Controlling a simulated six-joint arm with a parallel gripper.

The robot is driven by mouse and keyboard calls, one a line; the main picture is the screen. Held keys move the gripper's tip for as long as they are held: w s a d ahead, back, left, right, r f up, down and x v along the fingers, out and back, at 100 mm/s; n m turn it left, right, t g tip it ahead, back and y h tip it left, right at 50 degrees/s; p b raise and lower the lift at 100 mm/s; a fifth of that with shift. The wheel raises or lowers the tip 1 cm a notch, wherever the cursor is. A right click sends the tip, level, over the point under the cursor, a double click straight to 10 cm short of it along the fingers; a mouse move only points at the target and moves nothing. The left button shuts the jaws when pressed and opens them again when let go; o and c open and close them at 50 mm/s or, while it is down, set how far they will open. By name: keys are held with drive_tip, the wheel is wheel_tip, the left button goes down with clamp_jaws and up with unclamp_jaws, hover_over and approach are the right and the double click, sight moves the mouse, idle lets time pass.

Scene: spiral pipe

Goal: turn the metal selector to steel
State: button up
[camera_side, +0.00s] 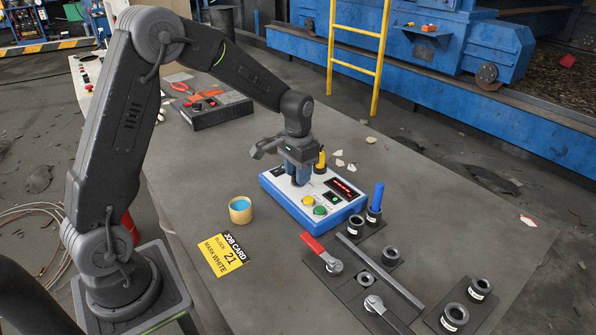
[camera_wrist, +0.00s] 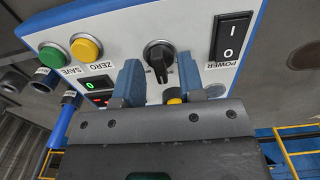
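The control box (camera_side: 290,208), white with blue edges, stands on the table and also shows in the wrist view (camera_wrist: 120,22). Its black rotary knob (camera_wrist: 158,58), which I take for the metal selector, sits on the white face. My gripper (camera_wrist: 159,64) is open, with one blue fingertip on each side of the knob and a gap to it. In the side view my gripper (camera_side: 300,180) points down at the box and hides the knob. The selector's position labels are not readable.
On the box are a POWER switch (camera_wrist: 232,38), a yellow ZERO button (camera_wrist: 86,47), a green SAVE button (camera_wrist: 52,56) and red displays (camera_side: 342,187). A yellow-topped probe (camera_side: 321,160) stands behind my gripper. A red-handled lever (camera_side: 315,245) and dark rings lie in front.

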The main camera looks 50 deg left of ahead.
wheel_tip(320, 180, up, 14)
idle(0.7)
drive_tip(key=s+d+r+t, duration=0.1)
drive_tip(key=s+d, duration=0.4)
drive_tip(key=s, duration=0.6)
drive_tip(key=s+d+r+t, duration=0.1)
drive_tip(key=s+d+t, duration=0.3)
drive_tip(key=s, duration=0.8)
drive_tip(key=shift+d+t, duration=0.3)
drive_tip(key=shift+d, duration=0.25)
